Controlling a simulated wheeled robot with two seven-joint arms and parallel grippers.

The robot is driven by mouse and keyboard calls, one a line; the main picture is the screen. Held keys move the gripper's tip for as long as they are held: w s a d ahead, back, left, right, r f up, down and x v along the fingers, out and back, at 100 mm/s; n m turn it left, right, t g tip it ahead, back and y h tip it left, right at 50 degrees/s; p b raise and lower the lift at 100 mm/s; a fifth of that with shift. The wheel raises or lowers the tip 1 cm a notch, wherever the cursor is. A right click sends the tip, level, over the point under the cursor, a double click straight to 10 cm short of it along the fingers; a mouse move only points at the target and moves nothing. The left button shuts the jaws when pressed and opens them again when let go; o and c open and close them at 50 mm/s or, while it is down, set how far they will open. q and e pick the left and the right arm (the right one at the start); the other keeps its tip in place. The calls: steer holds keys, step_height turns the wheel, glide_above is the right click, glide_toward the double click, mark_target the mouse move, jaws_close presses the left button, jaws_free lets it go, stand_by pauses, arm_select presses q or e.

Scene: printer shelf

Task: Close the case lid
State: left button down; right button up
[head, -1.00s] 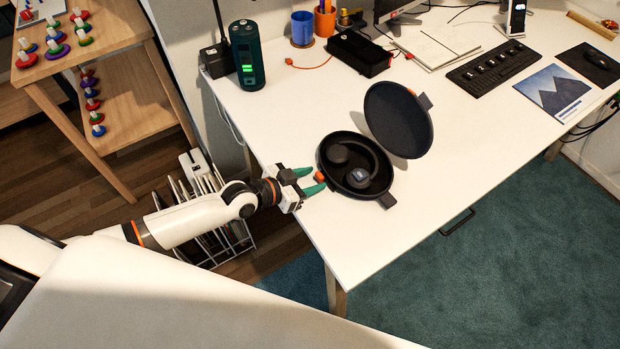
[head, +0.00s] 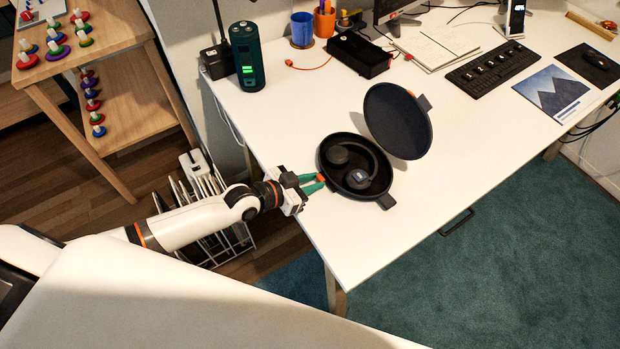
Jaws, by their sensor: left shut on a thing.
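A dark oval headphone case lies open on the white desk. Its base (head: 329,172) holds dark headphones (head: 362,165). Its lid (head: 398,122) stands raised and tilted back on the far right side of the base. A small orange tab (head: 321,178) sits at the left edge of the base. My left gripper (head: 318,182) reaches in from the left at the desk's edge, its green fingertips shut on the orange tab. The lid is apart from this gripper, across the base. My right gripper is out of view.
The white desk (head: 300,115) is clear left of the lid. A dark green cylinder (head: 246,57) and a black box (head: 359,55) stand behind. A keyboard (head: 492,66) and a mountain picture (head: 554,92) lie to the right. A wire rack stands below the arm.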

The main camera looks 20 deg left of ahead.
arm_select(q)
steer(key=c, duration=1.2)
jaws_free()
steer(key=v, duration=1.2)
steer(key=shift+p, duration=0.3)
